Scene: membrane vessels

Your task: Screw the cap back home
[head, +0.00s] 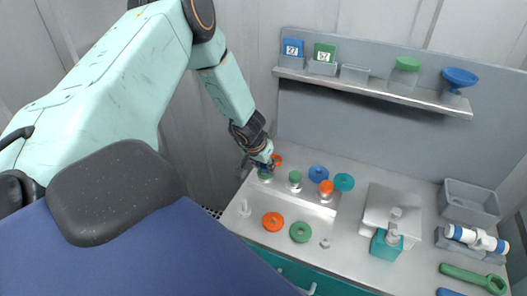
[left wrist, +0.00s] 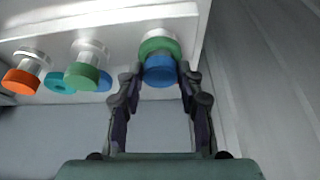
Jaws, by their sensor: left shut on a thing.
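My left gripper (head: 262,156) points down over the vessel at the left end of the bench row and hides most of it. In the left wrist view my left gripper (left wrist: 158,95) has its fingers on either side of a blue cap (left wrist: 160,70), shut on it. The blue cap sits against a green ring (left wrist: 157,46) on the pale vessel; I cannot tell whether a gap remains between them. The green ring also shows under the gripper in the head view (head: 265,175). My right gripper is not in view.
A green-capped vessel (head: 295,177) and an orange-capped vessel (head: 326,187) stand close to the right. Blue (head: 318,172) and teal (head: 344,182) discs lie behind. Orange (head: 273,221) and green (head: 300,232) rings lie in front. A shelf (head: 365,84) runs along the back wall.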

